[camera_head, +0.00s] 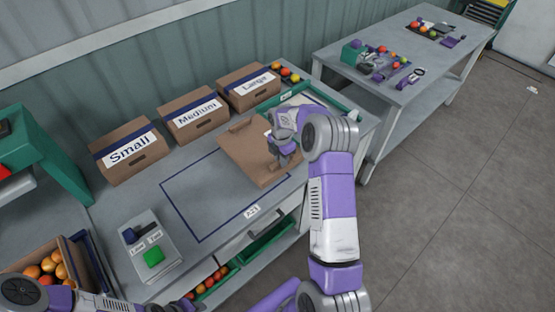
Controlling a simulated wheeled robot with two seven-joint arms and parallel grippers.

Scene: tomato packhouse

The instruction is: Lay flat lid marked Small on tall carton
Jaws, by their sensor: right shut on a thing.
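My right gripper (283,160) is shut on the near right part of a brown cardboard piece (245,150), which looks like a flat lid. The piece is tilted over the table, at the right end of a blue outlined rectangle. No marking shows on it, and whether it touches the table is unclear. Three brown cartons with blue bands stand along the wall side, labelled Small (129,150), Medium (194,113) and Large (248,87). An open carton of tomatoes (72,245) is at the lower left. Parts of my left arm show at the bottom left edge; its fingers do not.
The work table (205,195) is bare inside most of the outline. A grey box with a green button (153,257) stands at its left. A green tray (335,102) lies at the right end. A second table (420,60) stands beyond a gap.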

